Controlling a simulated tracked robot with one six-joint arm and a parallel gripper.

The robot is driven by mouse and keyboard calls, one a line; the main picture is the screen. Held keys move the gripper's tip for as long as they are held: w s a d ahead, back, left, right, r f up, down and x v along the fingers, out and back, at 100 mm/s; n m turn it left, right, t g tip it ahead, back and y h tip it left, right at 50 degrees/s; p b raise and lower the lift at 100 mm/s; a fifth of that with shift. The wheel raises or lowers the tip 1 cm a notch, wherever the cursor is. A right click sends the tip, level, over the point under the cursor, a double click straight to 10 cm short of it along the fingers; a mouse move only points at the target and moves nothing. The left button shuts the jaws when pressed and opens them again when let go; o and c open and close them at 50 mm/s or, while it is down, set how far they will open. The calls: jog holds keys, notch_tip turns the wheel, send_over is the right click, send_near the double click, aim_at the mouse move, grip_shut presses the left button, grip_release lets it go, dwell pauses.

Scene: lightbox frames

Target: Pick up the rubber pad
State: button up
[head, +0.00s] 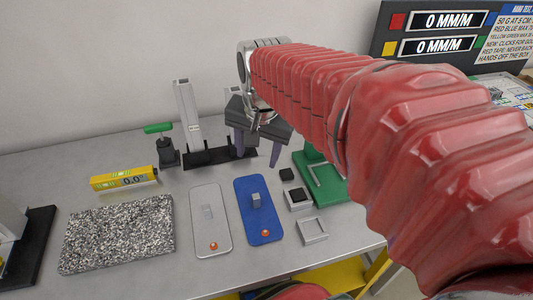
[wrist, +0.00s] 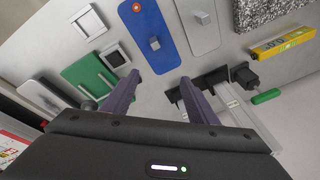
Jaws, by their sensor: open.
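A small black block (head: 287,174), which looks like the rubber pad, lies on the grey bench just left of the green fixture. A second black square (head: 297,194) sits in a square metal frame just below it; this also shows in the wrist view (wrist: 115,57). I cannot tell for sure which is the pad. My gripper (head: 257,161) is open and empty, above the bench to the upper left of the black block. In the wrist view its two purple fingers (wrist: 160,76) are apart with bare bench between them. The loose block is not clearly seen there.
A blue plate (head: 266,225) with a grey block and a grey plate (head: 205,235) lie left of the frames. An empty square frame (head: 313,231) is near the front edge. The green fixture (head: 327,180) stands right; a metal upright (head: 188,105) stands behind. A granite slab (head: 115,235) lies left.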

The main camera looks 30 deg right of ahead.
jog(key=w+d+f+m+g, duration=0.1)
jog(key=w+d+f+m, duration=0.2)
jog(key=d+m, duration=0.2)
jog(key=w+d+f+m+g, duration=0.2)
jog(key=w+d+f+m, duration=0.1)
jog(key=d+m, duration=0.3)
jog(key=w+d, duration=0.1)
jog(key=d, duration=0.1)
jog(key=shift+w+d+f+y, duration=0.25)
jog(key=shift+d+f+y, duration=0.05)
jog(key=shift+d, duration=0.1)
send_over(285, 173)
jog(key=shift+w+d+f, duration=0.1)
jog(key=shift+f, duration=4.2)
jog(key=shift+f, duration=2.65)
